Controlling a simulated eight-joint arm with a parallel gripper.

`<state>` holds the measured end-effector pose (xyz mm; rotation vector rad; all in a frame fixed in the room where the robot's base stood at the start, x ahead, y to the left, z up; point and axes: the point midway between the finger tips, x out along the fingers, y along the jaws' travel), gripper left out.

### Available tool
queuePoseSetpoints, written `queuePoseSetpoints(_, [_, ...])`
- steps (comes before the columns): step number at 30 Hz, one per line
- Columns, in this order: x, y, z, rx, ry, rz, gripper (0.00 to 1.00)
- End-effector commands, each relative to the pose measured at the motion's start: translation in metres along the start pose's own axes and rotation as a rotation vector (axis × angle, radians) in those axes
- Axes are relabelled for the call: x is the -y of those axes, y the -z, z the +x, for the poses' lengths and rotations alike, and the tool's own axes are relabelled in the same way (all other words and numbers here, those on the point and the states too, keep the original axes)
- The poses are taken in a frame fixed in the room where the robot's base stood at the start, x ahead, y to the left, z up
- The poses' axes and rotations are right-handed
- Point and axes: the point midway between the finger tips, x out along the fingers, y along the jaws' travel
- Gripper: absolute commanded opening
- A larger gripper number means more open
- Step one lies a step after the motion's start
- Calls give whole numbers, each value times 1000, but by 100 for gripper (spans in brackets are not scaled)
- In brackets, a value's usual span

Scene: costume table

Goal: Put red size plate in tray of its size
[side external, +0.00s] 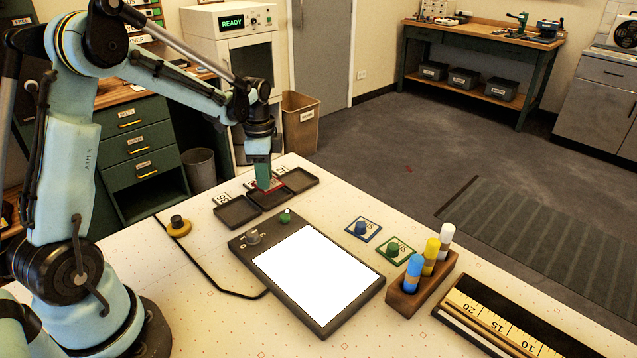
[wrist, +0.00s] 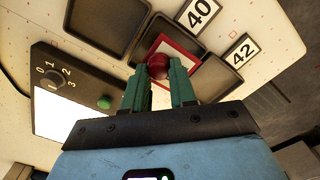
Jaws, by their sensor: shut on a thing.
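My gripper (side external: 264,180) is shut on the round red knob (wrist: 158,66) of the red size plate (wrist: 181,51). The plate has a red border and a pale face, and the fingers hide part of it. It is at the middle tray (wrist: 144,36); I cannot tell whether it touches the tray floor or hangs just above. The middle tray is beside a card reading 40 (wrist: 198,14). The right tray (side external: 301,181) is beside a card reading 42 (wrist: 241,50). The left tray (side external: 237,212) is empty, and its card's number is unclear.
A blue-knobbed plate (side external: 362,229) and a green-knobbed plate (side external: 394,250) lie on the table to the right. A lit panel box (side external: 313,284) with knobs stands near the trays. A wooden marker holder (side external: 421,284) and a ruler box (side external: 495,322) are at the front right.

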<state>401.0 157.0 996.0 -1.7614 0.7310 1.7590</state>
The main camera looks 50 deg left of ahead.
Motion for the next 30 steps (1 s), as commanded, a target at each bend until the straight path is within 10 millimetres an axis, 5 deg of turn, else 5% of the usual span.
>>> queuePoseSetpoints(6, [0,0,28,0,0,0,0])
queuePoseSetpoints(19, [0,0,33,0,0,-1,0])
queuePoseSetpoints(20, [0,0,33,0,0,-1,29])
queuePoseSetpoints(24, [0,0,33,0,0,-1,50])
queuePoseSetpoints(30, [-1,0,33,0,-3,-1,51])
